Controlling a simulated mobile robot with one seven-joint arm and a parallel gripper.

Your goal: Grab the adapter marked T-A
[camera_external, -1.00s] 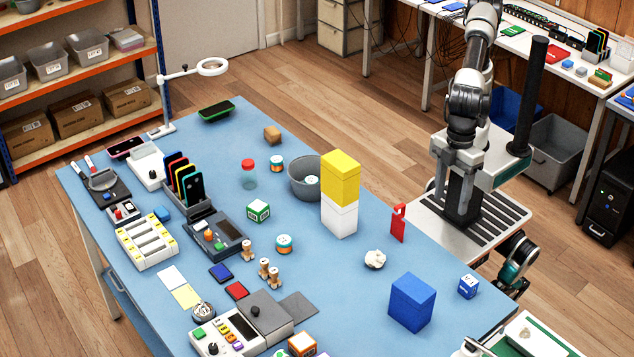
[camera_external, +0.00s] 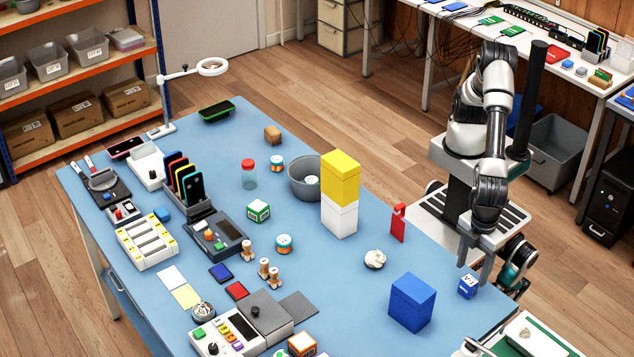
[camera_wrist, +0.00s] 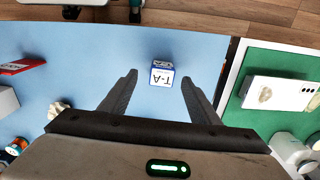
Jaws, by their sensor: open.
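The adapter marked T-A (camera_wrist: 162,75) is a small blue and white cube with a white label on top. It sits on the blue table, near the table's right edge in the external view (camera_external: 467,287). My gripper (camera_wrist: 158,82) is open and empty. In the wrist view its two dark fingers point toward the adapter, with the cube showing between the fingertips and apart from both. In the external view my gripper (camera_external: 475,266) hangs just above and beside the adapter, pointing down.
A large blue box (camera_external: 411,302) stands left of the adapter. A red tag (camera_external: 398,223), a white crumpled lump (camera_external: 375,260) and stacked yellow and white boxes (camera_external: 340,195) stand farther left. A green-topped surface (camera_wrist: 285,60) lies to the right in the wrist view.

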